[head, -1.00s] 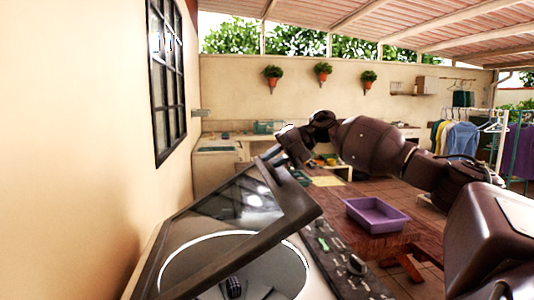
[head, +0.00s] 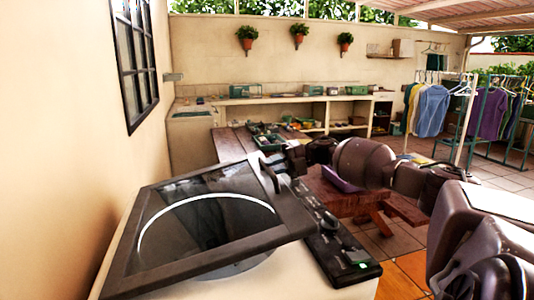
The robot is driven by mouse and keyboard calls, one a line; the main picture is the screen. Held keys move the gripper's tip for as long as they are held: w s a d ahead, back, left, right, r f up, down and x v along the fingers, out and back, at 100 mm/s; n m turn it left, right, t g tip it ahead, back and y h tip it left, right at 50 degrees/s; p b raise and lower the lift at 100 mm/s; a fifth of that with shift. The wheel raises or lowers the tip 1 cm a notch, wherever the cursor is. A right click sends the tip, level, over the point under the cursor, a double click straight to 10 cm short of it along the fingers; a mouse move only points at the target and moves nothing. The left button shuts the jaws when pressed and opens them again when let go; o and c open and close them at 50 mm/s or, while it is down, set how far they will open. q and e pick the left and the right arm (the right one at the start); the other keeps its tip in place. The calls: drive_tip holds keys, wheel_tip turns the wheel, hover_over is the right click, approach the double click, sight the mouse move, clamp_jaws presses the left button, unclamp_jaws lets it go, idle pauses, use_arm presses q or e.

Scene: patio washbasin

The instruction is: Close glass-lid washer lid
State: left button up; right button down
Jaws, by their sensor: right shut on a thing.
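The washer (head: 280,279) stands in the foreground, with a white top and a black control panel (head: 335,243) along its right side. Its dark-framed glass lid (head: 180,191) is partly open at a low tilt, with its near right edge raised above the washer top. The drum's pale rim shows through the glass. My right gripper (head: 276,168) is at the lid's right edge, shut on the lid at its handle; the arm hides part of the contact. My left gripper is not in view.
A wall with a window (head: 133,55) runs close along the left. Behind the washer is a wooden table (head: 228,143) with small items, partly hidden by my arm. A purple tray (head: 340,181) shows behind the arm. A clothes rack (head: 467,120) stands at the right.

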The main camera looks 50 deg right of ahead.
drive_tip(key=shift+t+y, duration=0.3)
drive_tip(key=shift+y, duration=0.1)
drive_tip(key=shift+s+d+f+b, duration=0.15)
drive_tip(key=shift+d+f+b, duration=0.05)
drive_tip(key=shift+f, duration=0.9)
drive_tip(key=shift+s+d+f+b, duration=0.15)
drive_tip(key=shift+d+f, duration=0.05)
drive_tip(key=shift+f, duration=0.85)
drive_tip(key=c, duration=1.1)
unclamp_jaws()
drive_tip(key=shift+r, duration=0.15)
drive_tip(key=v, duration=1.1)
drive_tip(key=shift+b, duration=0.4)
